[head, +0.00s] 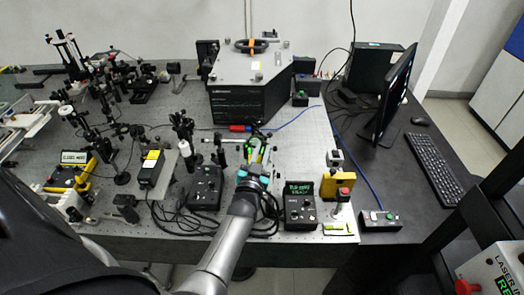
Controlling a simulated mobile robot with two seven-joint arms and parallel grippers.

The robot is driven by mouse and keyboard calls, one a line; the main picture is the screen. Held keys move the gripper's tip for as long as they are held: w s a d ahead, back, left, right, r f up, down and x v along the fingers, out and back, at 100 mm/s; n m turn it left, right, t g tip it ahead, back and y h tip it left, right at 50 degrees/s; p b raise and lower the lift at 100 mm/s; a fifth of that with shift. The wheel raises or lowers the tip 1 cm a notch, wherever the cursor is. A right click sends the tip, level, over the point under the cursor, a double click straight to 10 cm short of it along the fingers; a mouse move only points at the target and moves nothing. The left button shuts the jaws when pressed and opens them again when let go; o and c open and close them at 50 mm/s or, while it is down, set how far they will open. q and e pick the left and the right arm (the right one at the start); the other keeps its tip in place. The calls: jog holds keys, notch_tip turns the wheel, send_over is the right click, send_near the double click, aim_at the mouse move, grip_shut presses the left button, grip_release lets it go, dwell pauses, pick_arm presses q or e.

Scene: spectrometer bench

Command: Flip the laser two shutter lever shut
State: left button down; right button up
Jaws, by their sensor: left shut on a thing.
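My left gripper (258,149) reaches in from the bottom centre over the optical bench, pointing away toward the large black spectrometer box. Its green-marked fingers are shut on a small part among the posts just in front of that box. The fingers and wrist cover this part, and I cannot make out its shape. I cannot tell the laser two shutter lever apart from the small fittings around the fingers. My right gripper is not in view.
The spectrometer box (247,102) stands behind the gripper. Dark optic posts (182,130) crowd the left. Control boxes (205,188) (299,205) flank my wrist, with loose black cables between them. A yellow block with a red knob (340,186) stands right. A monitor (389,92) is beyond.

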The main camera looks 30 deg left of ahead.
pick_arm(q)
jog(key=shift+s+a+n+b, duration=0.1)
jog(key=shift+a+n+b, duration=0.2)
jog(key=shift+n, duration=0.3)
jog(key=shift+s+a+n, duration=0.1)
jog(key=shift+n, duration=0.4)
jog(key=c, duration=0.8)
grip_release()
jog(key=shift+s, duration=0.1)
